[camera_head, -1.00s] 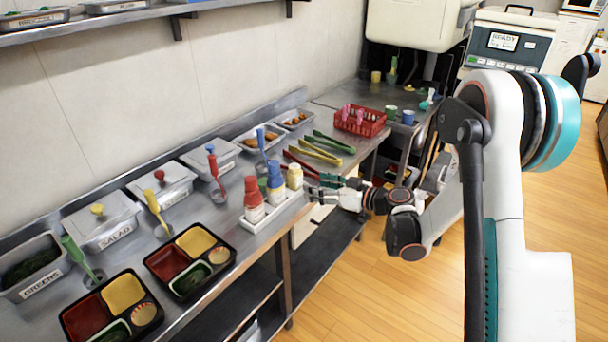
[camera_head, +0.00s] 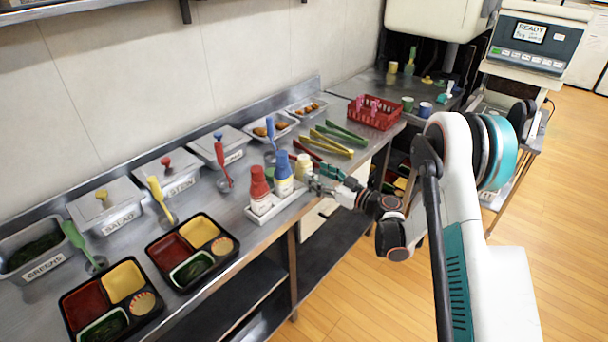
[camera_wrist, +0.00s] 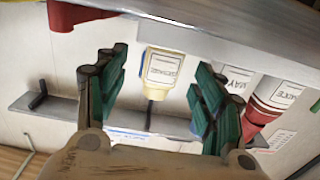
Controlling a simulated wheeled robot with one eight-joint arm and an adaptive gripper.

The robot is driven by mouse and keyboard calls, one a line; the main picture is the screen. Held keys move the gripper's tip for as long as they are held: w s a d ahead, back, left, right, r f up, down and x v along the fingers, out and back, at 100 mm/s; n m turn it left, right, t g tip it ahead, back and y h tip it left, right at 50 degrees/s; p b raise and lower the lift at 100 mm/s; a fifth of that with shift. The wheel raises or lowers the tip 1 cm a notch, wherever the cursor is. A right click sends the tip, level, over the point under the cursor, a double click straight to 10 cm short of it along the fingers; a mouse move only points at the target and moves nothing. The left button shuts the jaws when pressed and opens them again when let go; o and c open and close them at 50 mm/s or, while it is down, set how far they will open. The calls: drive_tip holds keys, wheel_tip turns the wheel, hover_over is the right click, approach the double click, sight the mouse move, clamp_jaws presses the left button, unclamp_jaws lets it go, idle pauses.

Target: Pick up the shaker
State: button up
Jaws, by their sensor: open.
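The shaker (camera_head: 304,168), small with a cream top and a pale label, stands at the right end of the white caddy (camera_head: 262,216). In the wrist view, the shaker (camera_wrist: 165,68) appears between my two green fingers, beyond their tips. My gripper (camera_head: 316,183) is just right of the shaker in the head view, low and pointing toward it. My gripper (camera_wrist: 158,80) is open and empty in the wrist view, with a clear gap on both sides of the shaker. I cannot tell the exact distance to it.
A blue-topped bottle (camera_head: 283,178) and a red-topped bottle (camera_head: 259,188) share the caddy, left of the shaker. Yellow tongs (camera_head: 330,145) and other tongs lie behind. A red basket (camera_head: 374,118) stands farther right. Bento trays (camera_head: 190,250) are to the left.

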sight(309, 172)
drive_tip(key=shift+b+x, duration=1.25)
drive_tip(key=shift+x, duration=1.7)
drive_tip(key=shift+s+a+r, duration=0.15)
drive_tip(key=shift+c, duration=0.4)
drive_tip(key=c, duration=1.1)
